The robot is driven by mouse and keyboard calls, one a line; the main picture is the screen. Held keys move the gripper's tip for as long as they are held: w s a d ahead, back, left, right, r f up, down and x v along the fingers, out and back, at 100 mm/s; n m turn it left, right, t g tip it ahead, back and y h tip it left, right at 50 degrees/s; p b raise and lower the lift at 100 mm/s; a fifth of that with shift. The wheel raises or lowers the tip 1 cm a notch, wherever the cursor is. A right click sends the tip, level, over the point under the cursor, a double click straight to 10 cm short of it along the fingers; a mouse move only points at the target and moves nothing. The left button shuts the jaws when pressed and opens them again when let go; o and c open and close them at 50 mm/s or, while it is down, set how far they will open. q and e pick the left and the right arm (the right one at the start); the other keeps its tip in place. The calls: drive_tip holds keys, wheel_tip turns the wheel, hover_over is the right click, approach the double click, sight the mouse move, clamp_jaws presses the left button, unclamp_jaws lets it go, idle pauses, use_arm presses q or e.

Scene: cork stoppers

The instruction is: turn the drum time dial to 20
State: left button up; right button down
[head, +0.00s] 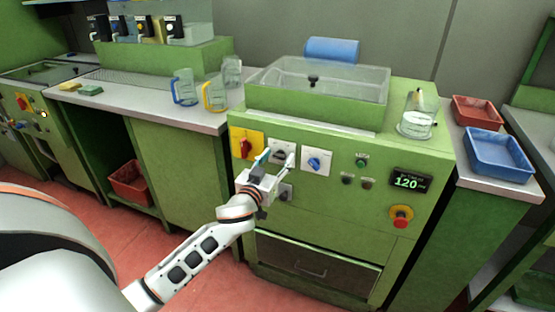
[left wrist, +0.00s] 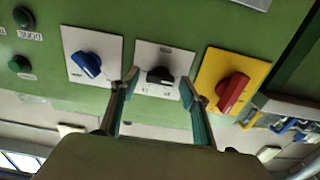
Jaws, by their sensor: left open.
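Three dials sit in a row on the green machine's front panel. The black-knobbed dial (head: 281,153) on a white plate is in the middle and also shows in the left wrist view (left wrist: 158,75). The blue-knobbed dial (head: 315,162) is on its right, and the red knob on a yellow plate (head: 243,146) is on its left; in the left wrist view this order is reversed. The dial labels are too small to read. My left gripper (head: 275,160) is open in front of the middle dial, its fingertips on either side of the black knob. Contact cannot be told. My right gripper is not in view.
A display (head: 410,181) reads 120 at the panel's right, above a red stop button (head: 401,216). Small buttons (head: 361,162) sit between the blue dial and display. A glass beaker (head: 416,123) stands on top. Blue (head: 499,155) and red (head: 477,112) trays are at right.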

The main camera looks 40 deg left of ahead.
use_arm(q)
drive_tip(key=c, duration=1.1)
